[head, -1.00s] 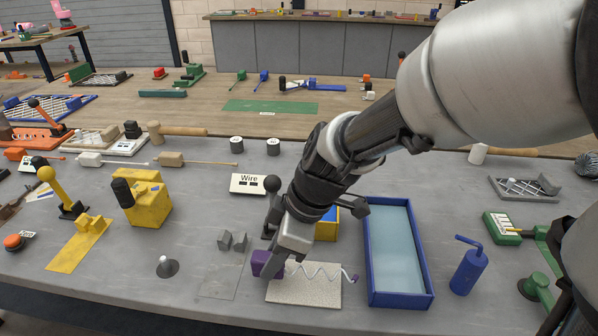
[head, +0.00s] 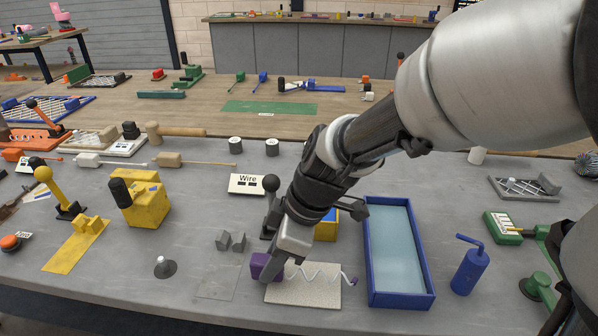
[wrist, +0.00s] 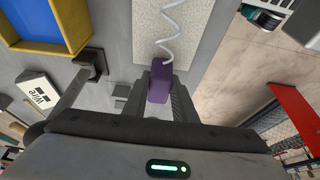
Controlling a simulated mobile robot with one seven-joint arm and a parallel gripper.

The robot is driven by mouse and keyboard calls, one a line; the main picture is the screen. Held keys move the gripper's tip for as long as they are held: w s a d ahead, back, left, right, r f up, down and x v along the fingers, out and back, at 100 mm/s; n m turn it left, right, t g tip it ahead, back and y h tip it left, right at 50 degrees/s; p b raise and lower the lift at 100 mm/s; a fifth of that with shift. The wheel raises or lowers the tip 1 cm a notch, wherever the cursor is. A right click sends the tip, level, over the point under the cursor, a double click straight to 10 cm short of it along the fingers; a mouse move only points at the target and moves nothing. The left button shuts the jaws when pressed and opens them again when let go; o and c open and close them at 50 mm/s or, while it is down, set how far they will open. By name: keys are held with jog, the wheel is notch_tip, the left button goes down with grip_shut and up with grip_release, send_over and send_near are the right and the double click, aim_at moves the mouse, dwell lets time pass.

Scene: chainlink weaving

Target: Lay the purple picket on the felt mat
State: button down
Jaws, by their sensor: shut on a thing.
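The purple picket is a wavy pale wire with a purple block (head: 266,266) at its left end and a small purple tip (head: 354,282) at its right end. My gripper (head: 277,268) is shut on the purple block, which also shows between the fingers in the wrist view (wrist: 158,84). The wire stretches right over the speckled beige felt mat (head: 305,295). The block is at the mat's left edge. I cannot tell whether the wire touches the mat. The mat also shows in the wrist view (wrist: 195,30).
A blue tray (head: 398,245) with a pale blue inside stands just right of the mat. The bench's front edge is close.

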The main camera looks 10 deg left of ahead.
jog(key=shift+f+b, duration=0.5)
jog(key=c, duration=1.4)
grip_release()
jog(key=p+v, duration=0.4)
jog(key=v, duration=1.3)
jog(key=shift+d+r, duration=0.15)
jog(key=shift+r, duration=0.1)
